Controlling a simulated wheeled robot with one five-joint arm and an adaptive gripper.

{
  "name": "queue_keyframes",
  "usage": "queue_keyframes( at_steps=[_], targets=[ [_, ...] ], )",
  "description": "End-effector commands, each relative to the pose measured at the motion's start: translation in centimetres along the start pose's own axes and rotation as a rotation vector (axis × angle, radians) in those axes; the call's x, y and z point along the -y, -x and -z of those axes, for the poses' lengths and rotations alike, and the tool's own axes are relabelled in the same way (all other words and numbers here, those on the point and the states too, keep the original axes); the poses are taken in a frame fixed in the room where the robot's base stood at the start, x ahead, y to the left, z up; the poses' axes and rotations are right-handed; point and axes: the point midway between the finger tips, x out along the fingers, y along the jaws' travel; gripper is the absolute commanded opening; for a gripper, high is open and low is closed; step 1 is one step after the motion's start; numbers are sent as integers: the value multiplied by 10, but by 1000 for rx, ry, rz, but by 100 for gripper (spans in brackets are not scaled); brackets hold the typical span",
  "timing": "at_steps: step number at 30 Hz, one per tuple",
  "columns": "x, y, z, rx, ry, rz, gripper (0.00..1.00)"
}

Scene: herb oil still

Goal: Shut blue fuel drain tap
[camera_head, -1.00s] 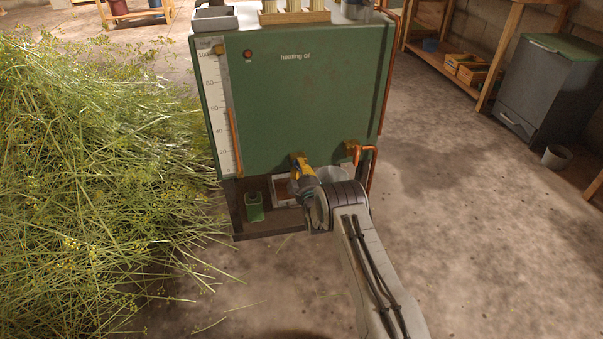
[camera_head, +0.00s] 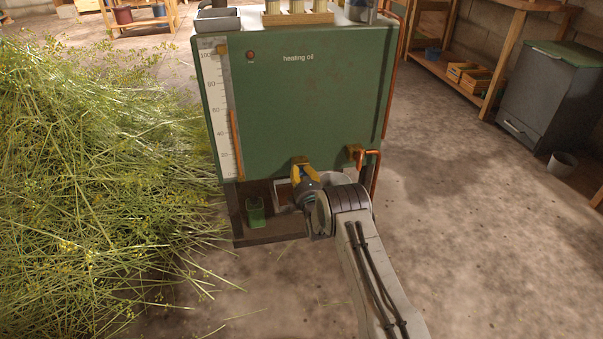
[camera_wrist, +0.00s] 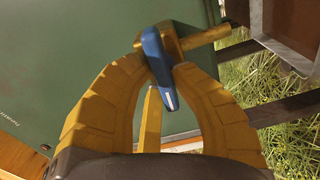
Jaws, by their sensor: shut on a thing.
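The green heating oil tank (camera_head: 305,110) stands upright on dark legs in the head view. In the wrist view its brass drain tap (camera_wrist: 193,40) carries a blue lever handle (camera_wrist: 156,56). My gripper (camera_wrist: 161,78) has its yellow fingertips shut on the blue lever, one on each side near its middle. In the head view my gripper (camera_head: 303,172) is at the tank's lower front edge. There my wrist hides most of the tap and the lever.
A green can (camera_head: 255,213) and a pale tray stand under the tank. A second brass fitting with copper pipe (camera_head: 367,160) is right of my gripper. Cut herbs (camera_head: 95,190) pile up on the left.

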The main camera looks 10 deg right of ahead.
Motion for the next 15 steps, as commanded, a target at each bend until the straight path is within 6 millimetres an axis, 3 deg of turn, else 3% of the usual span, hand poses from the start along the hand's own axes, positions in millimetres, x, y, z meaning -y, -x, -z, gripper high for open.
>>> queue_keyframes(
  at_steps=[15],
  targets=[
    [-2, -2, 0, 0, 165, -8, 0]
  ],
)
